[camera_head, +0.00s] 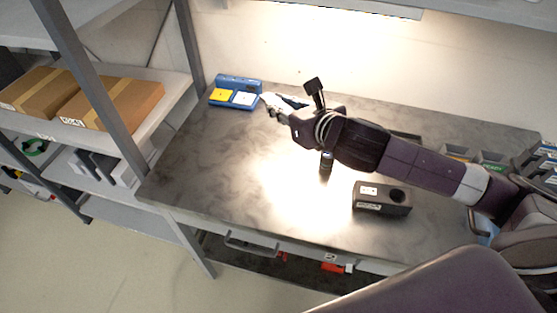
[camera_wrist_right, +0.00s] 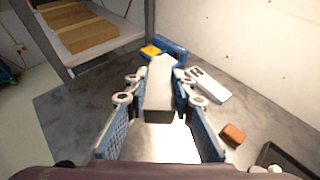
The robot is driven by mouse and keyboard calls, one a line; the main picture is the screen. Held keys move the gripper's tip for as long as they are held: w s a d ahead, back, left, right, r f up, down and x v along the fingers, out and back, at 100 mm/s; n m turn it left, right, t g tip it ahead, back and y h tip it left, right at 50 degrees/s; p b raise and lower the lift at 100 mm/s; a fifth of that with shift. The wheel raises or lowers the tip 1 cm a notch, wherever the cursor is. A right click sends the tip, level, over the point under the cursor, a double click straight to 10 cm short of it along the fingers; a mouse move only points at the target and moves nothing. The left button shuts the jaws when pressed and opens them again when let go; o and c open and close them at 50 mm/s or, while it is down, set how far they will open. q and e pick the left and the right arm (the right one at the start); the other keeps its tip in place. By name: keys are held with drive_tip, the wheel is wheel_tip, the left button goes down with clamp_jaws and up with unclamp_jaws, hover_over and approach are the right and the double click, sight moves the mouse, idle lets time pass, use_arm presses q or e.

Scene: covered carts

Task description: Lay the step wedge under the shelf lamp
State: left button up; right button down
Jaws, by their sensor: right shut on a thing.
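My right gripper (camera_head: 268,104) reaches over the back left of the workbench (camera_head: 215,160). In the right wrist view the gripper (camera_wrist_right: 160,98) is shut on a pale, metallic piece, which looks like the step wedge (camera_wrist_right: 160,85). The piece lies lengthwise between the fingers, its far end pointing at the blue holder. The fingers hide its sides, and its height above the bench is hard to tell. The shelf lamp (camera_head: 375,8) is under the shelf at the top and casts a bright patch on the bench middle. My left gripper is not in view.
A blue holder (camera_head: 236,83) with yellow and white squares stands at the back left. A white slotted piece (camera_wrist_right: 207,85) and brown block (camera_wrist_right: 232,134) lie nearby. A small dark cylinder (camera_head: 326,162) and black box with a hole (camera_head: 382,198) stand farther right. The front left is clear.

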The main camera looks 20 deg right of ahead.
hover_over(281, 166)
wheel_tip(281, 166, down, 14)
drive_tip(key=shift+s+f, duration=0.1)
drive_tip(key=shift+f+b, duration=0.45)
drive_tip(key=shift+f, duration=2.1)
drive_tip(key=shift+f, duration=0.15)
drive_tip(key=c, duration=1.7)
unclamp_jaws()
drive_tip(key=shift+o, duration=0.2)
